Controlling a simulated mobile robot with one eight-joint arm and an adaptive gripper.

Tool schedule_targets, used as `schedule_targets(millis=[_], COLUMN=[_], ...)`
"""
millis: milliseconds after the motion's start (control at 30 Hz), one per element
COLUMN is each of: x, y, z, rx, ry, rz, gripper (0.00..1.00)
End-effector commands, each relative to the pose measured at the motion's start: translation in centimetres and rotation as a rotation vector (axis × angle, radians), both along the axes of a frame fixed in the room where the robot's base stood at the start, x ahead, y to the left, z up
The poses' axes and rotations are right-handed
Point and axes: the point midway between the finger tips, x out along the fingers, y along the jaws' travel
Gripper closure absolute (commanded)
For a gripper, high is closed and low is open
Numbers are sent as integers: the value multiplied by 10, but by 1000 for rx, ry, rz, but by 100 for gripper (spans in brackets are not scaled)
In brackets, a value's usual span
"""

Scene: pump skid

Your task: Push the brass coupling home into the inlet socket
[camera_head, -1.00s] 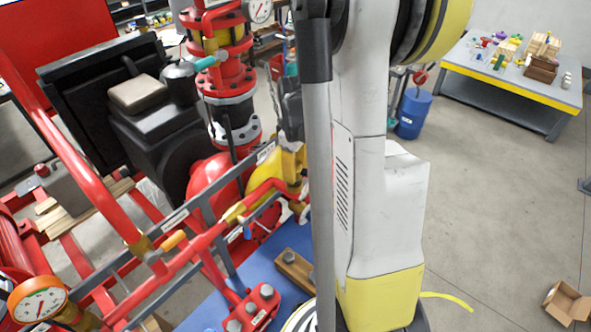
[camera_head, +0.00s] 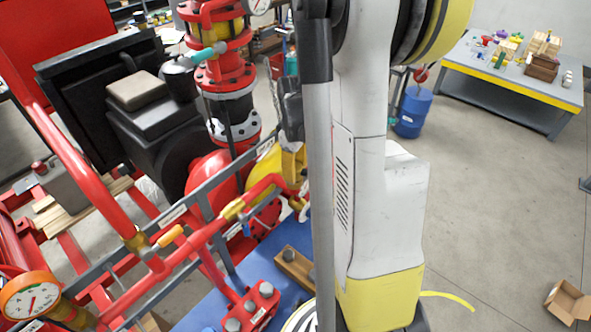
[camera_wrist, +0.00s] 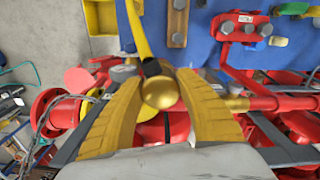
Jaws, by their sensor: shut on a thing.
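My gripper (camera_wrist: 162,108) shows in the wrist view with its two yellow fingers closed in on the brass coupling (camera_wrist: 160,92). The coupling's rounded brass face sits between the fingertips. A yellow hose (camera_wrist: 138,32) runs up from it toward the top of the picture. Below the coupling, red metal (camera_wrist: 165,128) shows between the fingers. I cannot make out the inlet socket for sure, nor whether the coupling touches it. In the head view my own arm covers the middle, and I cannot make out the coupling there.
Red pipework with a brass fitting (camera_head: 233,208) and a gauge (camera_head: 30,297) crosses the left side. A red bolted block (camera_head: 250,308) and a wooden block (camera_head: 295,268) lie on the blue surface. Open floor, a cardboard box (camera_head: 567,303) and a workbench (camera_head: 510,87) are at right.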

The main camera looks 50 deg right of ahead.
Motion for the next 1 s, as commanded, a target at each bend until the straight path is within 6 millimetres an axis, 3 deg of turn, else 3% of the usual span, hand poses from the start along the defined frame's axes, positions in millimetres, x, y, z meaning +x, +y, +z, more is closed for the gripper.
schedule_targets(millis=[467, 500, 567, 867, 1000], x=[0, 0, 0, 0, 0], y=[0, 0, 0, 0, 0], z=[-5, -5, -5, -5, 6], rx=[0, 0, 0, 0, 0], ry=[0, 0, 0, 0, 0], rz=[0, 0, 0, 0, 0], gripper=[96, 54, 37, 37, 37])
